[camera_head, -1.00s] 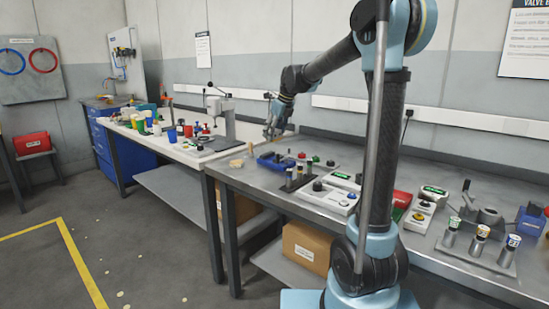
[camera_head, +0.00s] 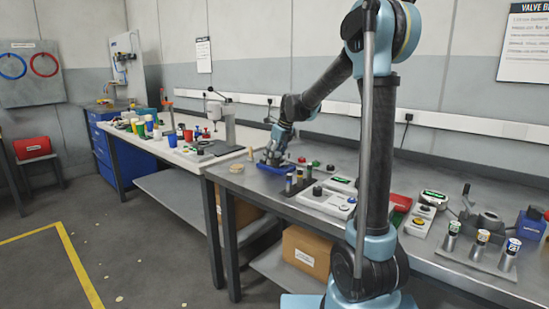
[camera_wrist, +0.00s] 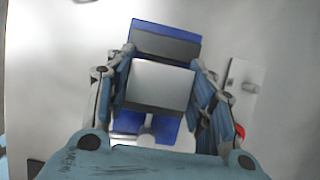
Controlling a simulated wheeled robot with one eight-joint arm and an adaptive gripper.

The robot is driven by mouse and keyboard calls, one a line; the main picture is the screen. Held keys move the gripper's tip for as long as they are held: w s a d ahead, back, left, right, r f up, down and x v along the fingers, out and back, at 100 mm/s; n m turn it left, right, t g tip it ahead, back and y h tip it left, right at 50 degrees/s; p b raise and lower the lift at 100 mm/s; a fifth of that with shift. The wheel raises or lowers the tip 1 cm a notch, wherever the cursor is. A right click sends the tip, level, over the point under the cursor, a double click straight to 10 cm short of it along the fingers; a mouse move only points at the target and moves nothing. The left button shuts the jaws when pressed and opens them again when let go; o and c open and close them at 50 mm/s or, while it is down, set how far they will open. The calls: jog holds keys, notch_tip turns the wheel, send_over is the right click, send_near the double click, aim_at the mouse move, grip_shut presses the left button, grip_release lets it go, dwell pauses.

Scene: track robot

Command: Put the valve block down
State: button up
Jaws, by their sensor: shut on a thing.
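The valve block (camera_wrist: 160,85) is a plain grey block, seen in the wrist view between the two fingers of my gripper (camera_wrist: 162,70). My gripper is shut on it. A blue holder (camera_wrist: 166,30) with a dark grey band shows beyond and below the block. In the head view my gripper (camera_head: 272,158) is low over the blue holder (camera_head: 263,173) near the left end of the metal bench. The block is hidden there behind the fingers. I cannot tell whether the block touches the holder.

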jog(key=o, duration=1.3)
jog(key=v, duration=1.2)
